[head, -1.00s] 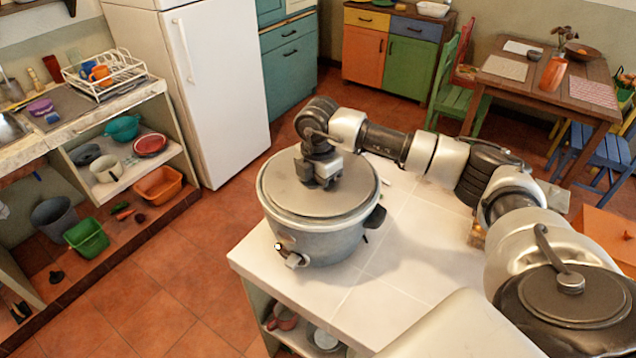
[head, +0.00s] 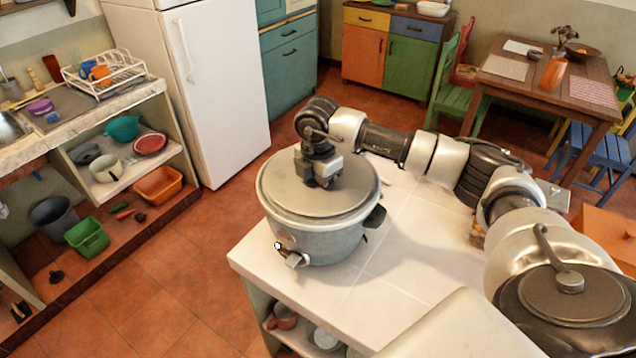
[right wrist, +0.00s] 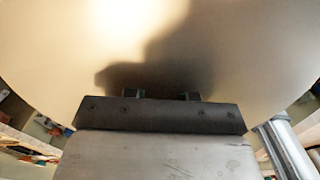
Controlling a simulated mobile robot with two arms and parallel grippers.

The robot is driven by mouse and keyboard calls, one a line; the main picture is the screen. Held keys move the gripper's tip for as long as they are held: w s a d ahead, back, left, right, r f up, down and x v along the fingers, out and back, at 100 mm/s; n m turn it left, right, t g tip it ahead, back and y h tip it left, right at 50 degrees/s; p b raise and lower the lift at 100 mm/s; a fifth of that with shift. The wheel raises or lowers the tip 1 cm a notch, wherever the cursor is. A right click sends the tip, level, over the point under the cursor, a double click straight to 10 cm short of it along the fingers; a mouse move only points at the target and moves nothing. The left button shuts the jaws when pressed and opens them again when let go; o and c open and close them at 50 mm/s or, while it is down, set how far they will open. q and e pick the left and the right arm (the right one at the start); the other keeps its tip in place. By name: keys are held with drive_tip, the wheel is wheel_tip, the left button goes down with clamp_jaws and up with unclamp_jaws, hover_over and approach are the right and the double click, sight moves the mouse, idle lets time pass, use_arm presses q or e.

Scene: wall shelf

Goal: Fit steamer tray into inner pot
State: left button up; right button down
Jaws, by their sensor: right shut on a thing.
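A grey rice cooker (head: 322,238) stands upright on the white-tiled counter. A flat, round grey disc, which looks like its lid (head: 285,193), covers its top. My right gripper (head: 320,182) points down at the middle of the disc and is shut on its knob, which is mostly hidden by the fingers. In the right wrist view, the pale disc (right wrist: 240,50) fills most of the picture, with my right gripper (right wrist: 160,97) close against it. The inner pot is hidden under the disc. I cannot make out a steamer tray. My left gripper is out of view.
The tiled counter (head: 400,270) is clear in front and to the right of the cooker. My right arm spans its far side. Red and white dishes (head: 325,338) sit on a shelf below. A fridge (head: 200,90) and an open shelf unit stand left across the floor.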

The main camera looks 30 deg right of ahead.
drive_tip(key=shift+f, duration=0.35)
idle(0.7)
drive_tip(key=c, duration=0.8)
unclamp_jaws()
drive_tip(key=shift+c, duration=0.2)
wheel_tip(320, 180, up, 10)
drive_tip(key=b, duration=0.3)
drive_tip(key=shift+f, duration=0.15)
drive_tip(key=shift+r, duration=0.55)
drive_tip(key=shift+f, duration=0.1)
